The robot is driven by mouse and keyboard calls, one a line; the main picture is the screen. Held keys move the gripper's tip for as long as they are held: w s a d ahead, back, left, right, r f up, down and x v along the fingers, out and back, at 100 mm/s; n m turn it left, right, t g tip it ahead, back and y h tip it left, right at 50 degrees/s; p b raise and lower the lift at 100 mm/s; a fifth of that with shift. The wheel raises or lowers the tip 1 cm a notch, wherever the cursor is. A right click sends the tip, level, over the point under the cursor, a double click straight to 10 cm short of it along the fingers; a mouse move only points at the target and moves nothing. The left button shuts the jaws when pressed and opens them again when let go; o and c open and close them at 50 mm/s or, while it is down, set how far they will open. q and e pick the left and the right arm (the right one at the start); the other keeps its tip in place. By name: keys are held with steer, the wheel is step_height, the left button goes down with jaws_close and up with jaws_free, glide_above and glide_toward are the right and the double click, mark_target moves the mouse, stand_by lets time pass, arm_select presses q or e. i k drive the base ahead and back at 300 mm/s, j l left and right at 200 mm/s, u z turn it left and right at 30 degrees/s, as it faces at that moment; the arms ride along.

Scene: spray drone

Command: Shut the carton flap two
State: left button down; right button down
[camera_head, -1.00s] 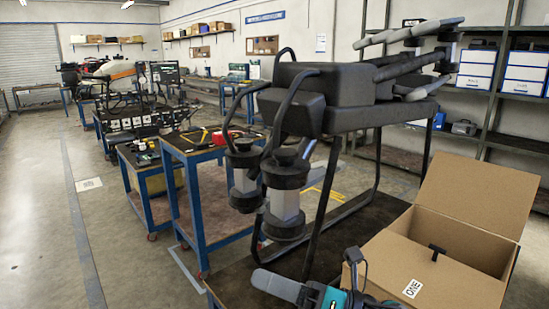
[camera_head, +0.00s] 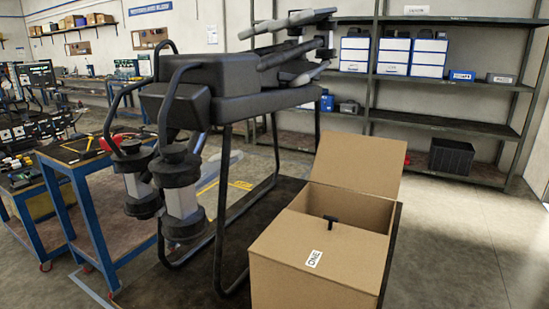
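The brown cardboard carton (camera_head: 320,270) stands at the lower middle right of the head view. Its near flap (camera_head: 305,240), labelled ONE, lies flat over the near part of the top. A small black tab (camera_head: 331,219) stands near that flap's far edge. The far flap (camera_head: 358,165) is raised and leans back, so the far part of the top is open. No label shows on this raised flap. Part of the inside wall (camera_head: 350,206) shows; the bottom is hidden. Neither of my grippers is in view.
A black drone-like machine (camera_head: 215,75) with hanging grey-and-black cylinders stands on a dark frame left of the carton. Blue carts (camera_head: 100,228) with tools are further left. Metal shelving with boxes (camera_head: 415,50) lines the back wall. The floor at the right (camera_head: 465,250) is clear.

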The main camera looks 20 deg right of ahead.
mark_target(363, 164)
steer(key=k+l+u, duration=0.45)
steer(key=l+u, duration=0.35)
steer(key=k+l+u, duration=0.2)
steer(key=u, duration=0.3)
steer(key=k+l+u, duration=0.1)
steer(key=u, duration=0.3)
steer(key=k+l+u, duration=0.2)
steer(key=u, duration=0.25)
steer(key=k+l+u, duration=0.1)
steer(key=u, duration=0.3)
steer(key=k+l+u, duration=0.1)
steer(key=u, duration=0.3)
steer(key=k+u, duration=0.55)
steer(key=u, duration=0.2)
steer(key=k+u, duration=0.4)
steer(key=k, duration=0.5)
steer(key=k+l+z, duration=0.25)
steer(key=k+z, duration=0.15)
steer(key=k+l+z, duration=0.45)
steer(key=k, duration=0.15)
steer(key=k+l+z, duration=0.7)
steer(key=l+z, duration=0.15)
steer(key=l, duration=0.35)
